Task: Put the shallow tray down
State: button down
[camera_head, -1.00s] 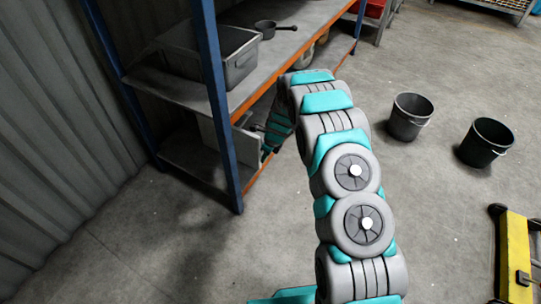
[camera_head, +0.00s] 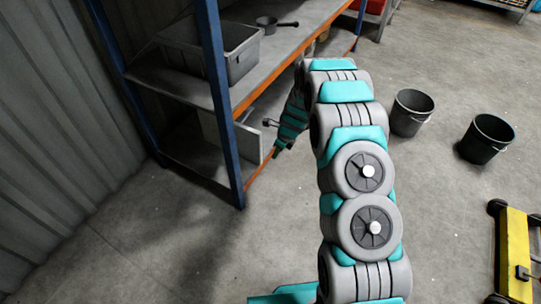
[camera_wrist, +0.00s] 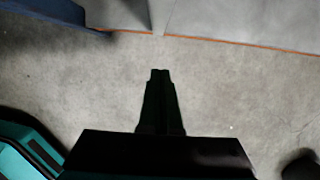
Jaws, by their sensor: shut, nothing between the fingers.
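A light grey, flat-sided thing (camera_head: 247,143), which may be the shallow tray, sits on the lower shelf of the blue and orange rack. Its inside is mostly hidden, so I cannot be sure what it is. My gripper (camera_head: 278,151) hangs just outside the shelf's front edge, to the right of this thing and apparently apart from it. In the wrist view my gripper (camera_wrist: 160,73) is shut, with nothing between the fingers and bare floor beyond the tips.
The rack's upper shelf holds a deep grey bin (camera_head: 242,64) and a dark pan (camera_head: 266,23). A blue upright (camera_head: 220,100) stands left of my arm. Two dark buckets (camera_head: 409,113) (camera_head: 487,139) and a yellow cart (camera_head: 516,255) stand at the right. The floor in front is clear.

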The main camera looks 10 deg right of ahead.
jog(key=v, duration=0.7)
jog(key=shift+r, duration=0.15)
